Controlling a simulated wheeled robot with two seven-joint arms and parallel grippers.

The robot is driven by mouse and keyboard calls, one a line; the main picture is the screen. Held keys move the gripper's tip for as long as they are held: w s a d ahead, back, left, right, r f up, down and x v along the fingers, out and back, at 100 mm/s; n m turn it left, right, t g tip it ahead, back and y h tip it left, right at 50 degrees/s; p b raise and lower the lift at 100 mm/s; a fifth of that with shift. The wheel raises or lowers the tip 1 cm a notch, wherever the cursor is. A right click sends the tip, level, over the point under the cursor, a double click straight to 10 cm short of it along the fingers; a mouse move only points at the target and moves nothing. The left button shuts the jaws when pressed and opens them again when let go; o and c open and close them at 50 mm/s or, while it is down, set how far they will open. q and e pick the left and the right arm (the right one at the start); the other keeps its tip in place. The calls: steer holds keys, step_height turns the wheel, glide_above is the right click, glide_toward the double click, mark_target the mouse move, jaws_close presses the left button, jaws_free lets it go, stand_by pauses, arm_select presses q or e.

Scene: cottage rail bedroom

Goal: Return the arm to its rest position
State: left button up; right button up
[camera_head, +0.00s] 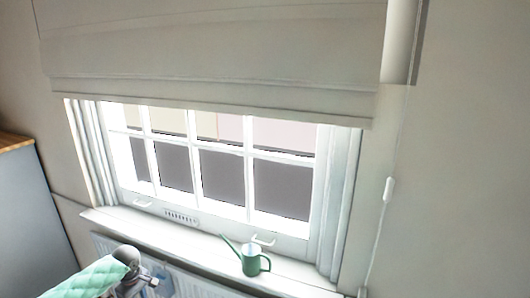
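A grey jointed metal part, apparently the end of my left arm (135,272), shows at the lower left edge of the head view. It is beside or touching a mint-green quilted cloth (85,281), and I cannot tell whether it grips the cloth. Its fingertips are not clear. My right gripper is not in view.
A green watering can (253,262) stands on the white window sill (190,250). A white radiator (190,284) is below the sill. A blind (210,60) hangs over the window's upper part, with a pull cord (388,190) at right. A grey cabinet (30,220) stands at left.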

arm_select(q)
steer(key=s+d+f+m+t+b, duration=0.1)
steer(key=s+d+f+m, duration=0.3)
steer(key=f, duration=0.6)
steer(key=s+d+f+m+h, duration=0.1)
steer(key=s+d+f, duration=0.35)
steer(key=f, duration=0.45)
steer(key=s+d+f+m+t+b, duration=0.1)
steer(key=s+d+f+m, duration=0.3)
steer(key=f, duration=0.6)
steer(key=s+d+f+m, duration=0.2)
steer(key=s+d+f, duration=0.1)
steer(key=s+f, duration=0.4)
steer(key=s+d+f+m+b, duration=0.1)
steer(key=s+d+f, duration=0.3)
steer(key=s, duration=0.9)
steer(key=s+d+f+m, duration=0.3)
steer(key=s+d+f, duration=0.1)
steer(key=s+f, duration=0.6)
steer(key=shift+s+f+g, duration=0.25)
steer(key=shift+s+g, duration=0.05)
steer(key=shift+s, duration=0.05)
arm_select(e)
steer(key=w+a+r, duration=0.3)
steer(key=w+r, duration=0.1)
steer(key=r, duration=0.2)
